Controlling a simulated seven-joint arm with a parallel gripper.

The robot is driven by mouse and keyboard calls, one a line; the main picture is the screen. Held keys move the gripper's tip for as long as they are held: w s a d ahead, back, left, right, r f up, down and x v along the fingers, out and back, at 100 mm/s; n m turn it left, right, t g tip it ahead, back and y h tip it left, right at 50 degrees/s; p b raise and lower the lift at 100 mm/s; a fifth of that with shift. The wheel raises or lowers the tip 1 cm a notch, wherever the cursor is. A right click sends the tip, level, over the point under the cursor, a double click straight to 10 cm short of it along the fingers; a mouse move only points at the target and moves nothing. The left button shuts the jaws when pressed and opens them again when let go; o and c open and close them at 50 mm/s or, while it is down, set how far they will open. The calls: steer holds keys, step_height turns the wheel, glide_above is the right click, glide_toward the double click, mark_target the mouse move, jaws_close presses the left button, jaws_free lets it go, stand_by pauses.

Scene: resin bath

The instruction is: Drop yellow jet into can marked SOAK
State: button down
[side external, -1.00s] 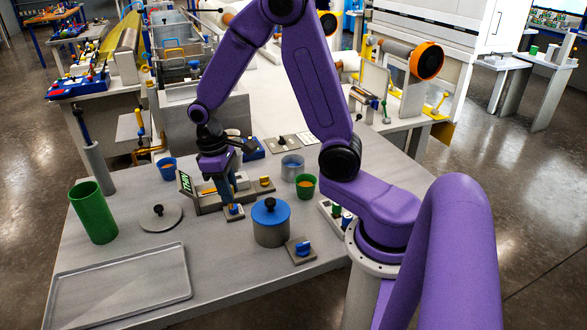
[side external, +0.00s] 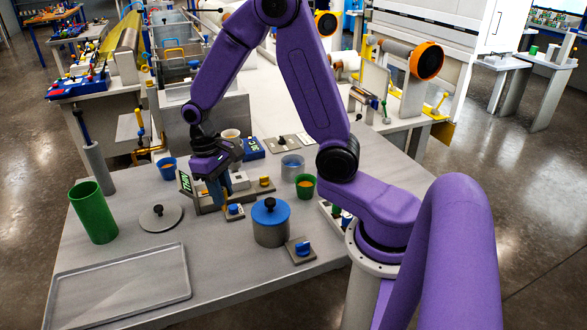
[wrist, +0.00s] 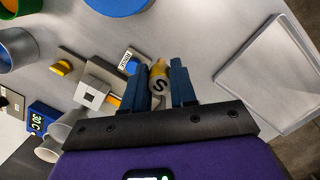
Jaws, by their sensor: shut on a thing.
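My gripper (wrist: 161,86) is shut on the yellow jet (wrist: 159,66), which sits between the two blue fingers in the wrist view. A grey round face marked S (wrist: 158,84) is at its near end. In the side view my gripper (side external: 216,203) is low by the fixture with the THIN sign (side external: 186,183), and the jet is hidden there. No SOAK mark is readable. A grey can (side external: 270,230) has a blue lid with a black knob on it. An open grey can (side external: 292,169) with bluish contents stands behind it.
A green cup (side external: 305,187) and a blue cup (side external: 167,169) hold orange contents. A tall green cylinder (side external: 93,215) stands at left. A loose grey lid (side external: 160,222) lies by an empty tray (side external: 120,289). Small blue-knobbed blocks (side external: 300,252) stand near the blue-lidded can.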

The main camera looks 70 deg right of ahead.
step_height(320, 180, up, 9)
steer(key=shift+f, duration=0.1)
steer(key=d, duration=1.8)
glide_above(293, 168)
steer(key=w+d, duration=0.1)
steer(key=d, duration=0.4)
step_height(293, 168, down, 11)
steer(key=shift+w, duration=0.15)
steer(key=c, duration=0.8)
jaws_free()
